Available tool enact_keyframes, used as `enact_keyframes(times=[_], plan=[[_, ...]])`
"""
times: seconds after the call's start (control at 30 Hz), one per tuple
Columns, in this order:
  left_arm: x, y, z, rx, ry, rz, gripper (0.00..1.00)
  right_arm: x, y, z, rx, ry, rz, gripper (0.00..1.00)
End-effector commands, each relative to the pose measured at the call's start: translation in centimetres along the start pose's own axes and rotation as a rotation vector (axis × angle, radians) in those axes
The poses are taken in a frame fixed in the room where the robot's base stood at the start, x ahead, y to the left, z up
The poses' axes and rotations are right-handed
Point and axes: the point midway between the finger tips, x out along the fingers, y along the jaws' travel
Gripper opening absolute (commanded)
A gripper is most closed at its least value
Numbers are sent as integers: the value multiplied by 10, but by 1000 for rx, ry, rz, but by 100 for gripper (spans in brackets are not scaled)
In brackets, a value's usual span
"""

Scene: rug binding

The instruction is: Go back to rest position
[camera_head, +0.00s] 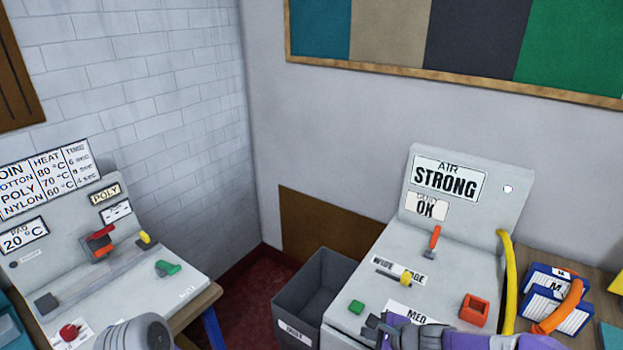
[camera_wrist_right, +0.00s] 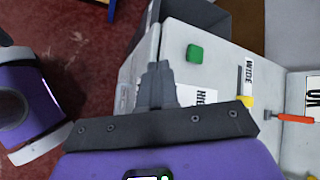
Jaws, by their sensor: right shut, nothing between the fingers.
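My right gripper (camera_head: 372,328) is at the bottom of the head view, by the front of the right-hand machine (camera_head: 470,262). Its two dark fingers are together with nothing between them, as the right wrist view (camera_wrist_right: 158,72) also shows. The fingers overlap the machine's front edge near the green button (camera_head: 356,307) in the picture; I cannot tell the height above it. My left gripper is not in view.
A grey bin (camera_head: 325,290) stands left of the right-hand machine. A yellow hose (camera_head: 508,280) and blue-white packs (camera_head: 545,300) are at the right.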

Motion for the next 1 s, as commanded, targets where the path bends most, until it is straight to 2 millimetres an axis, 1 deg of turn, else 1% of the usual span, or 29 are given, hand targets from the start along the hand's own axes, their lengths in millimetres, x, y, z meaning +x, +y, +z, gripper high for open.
enact_keyframes(times=[0.1,0.27,0.47,0.57,0.6,0.67,0.7,0.8,0.83,0.9,1.0], plan=[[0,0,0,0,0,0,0,14,25,-15,-72,41,74,0],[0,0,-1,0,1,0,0,32,64,-38,-208,95,188,0],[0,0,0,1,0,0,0,51,120,-68,-424,134,348,0],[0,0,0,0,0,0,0,60,157,-84,-575,132,443,0],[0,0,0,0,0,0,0,64,174,-91,-649,122,484,0],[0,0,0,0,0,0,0,70,201,-99,-771,92,543,0],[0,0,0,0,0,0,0,74,219,-103,-854,64,574,0],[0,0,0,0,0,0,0,82,257,-105,-1041,-25,619,0],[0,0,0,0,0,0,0,84,267,-105,-1087,-53,624,0],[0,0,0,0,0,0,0,87,286,-101,-1178,-115,625,0],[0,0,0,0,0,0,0,90,304,-95,-1266,-184,614,0]])
